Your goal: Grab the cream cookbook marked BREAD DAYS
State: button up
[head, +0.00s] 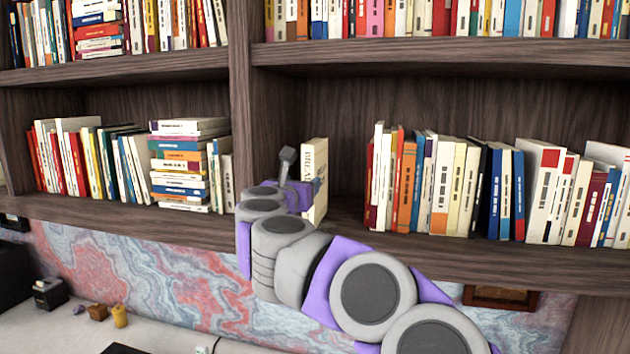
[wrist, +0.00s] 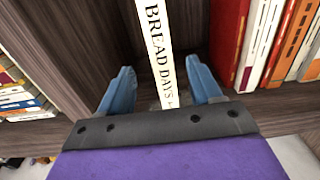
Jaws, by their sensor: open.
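The cream cookbook (head: 315,168) stands upright on the middle shelf, near the vertical divider. Its spine (wrist: 158,48), marked BREAD DAYS in dark letters, faces me in the wrist view. My gripper (wrist: 160,82) is open, with one blue finger on each side of the spine. Gaps show between the fingers and the book. In the head view my gripper (head: 318,186) is at the book's front, and my arm hides the book's lower left part.
A row of upright books (head: 455,185) stands to the right of the cookbook, with a bare gap of shelf between. The wooden divider (head: 240,100) is close on the left. Beyond it is a stack of flat books (head: 180,170). Another shelf (head: 400,52) runs above.

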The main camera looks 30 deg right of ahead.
aim_at(308, 177)
jog(key=p+x, duration=0.1)
jog(key=x, duration=0.6)
jog(key=shift+d+p, duration=0.25)
jog(key=shift+p, duration=0.05)
jog(key=shift+p+x, duration=0.9)
jog(key=shift+x, duration=1.4)
jog(key=shift+a, duration=0.1)
jog(key=shift+c, duration=0.5)
grip_shut()
